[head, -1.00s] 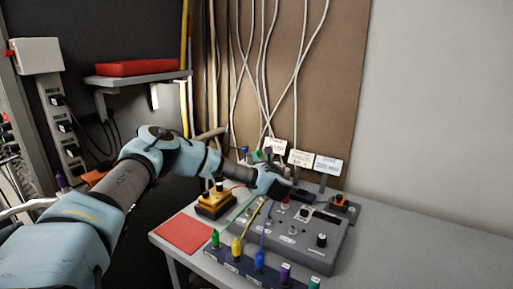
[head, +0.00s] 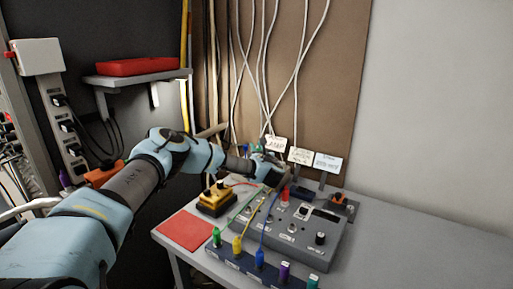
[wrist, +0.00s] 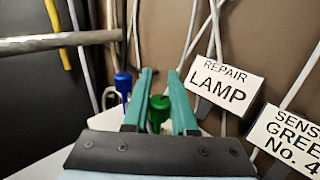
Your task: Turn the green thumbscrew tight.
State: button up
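The green thumbscrew (wrist: 159,113) is a short upright cylinder with a darker top in the wrist view. It stands between the two teal fingers of my gripper (wrist: 160,72), with a narrow gap showing on each side. The fingers are apart and reach past it in the picture. Whether they are level with it in height I cannot tell. In the head view my gripper's end is at the back of the grey bench, by the label cards, and its fingers are too small to make out.
A blue thumbscrew (wrist: 123,84) stands just left of the fingers. A "REPAIR LAMP" card (wrist: 222,86) and another card (wrist: 290,138) stand to the right. A grey control box (head: 300,235), a yellow box (head: 215,203) and colored plugs lie in front. White cables hang behind.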

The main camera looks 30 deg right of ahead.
grip_shut()
jog(key=shift+b, duration=0.35)
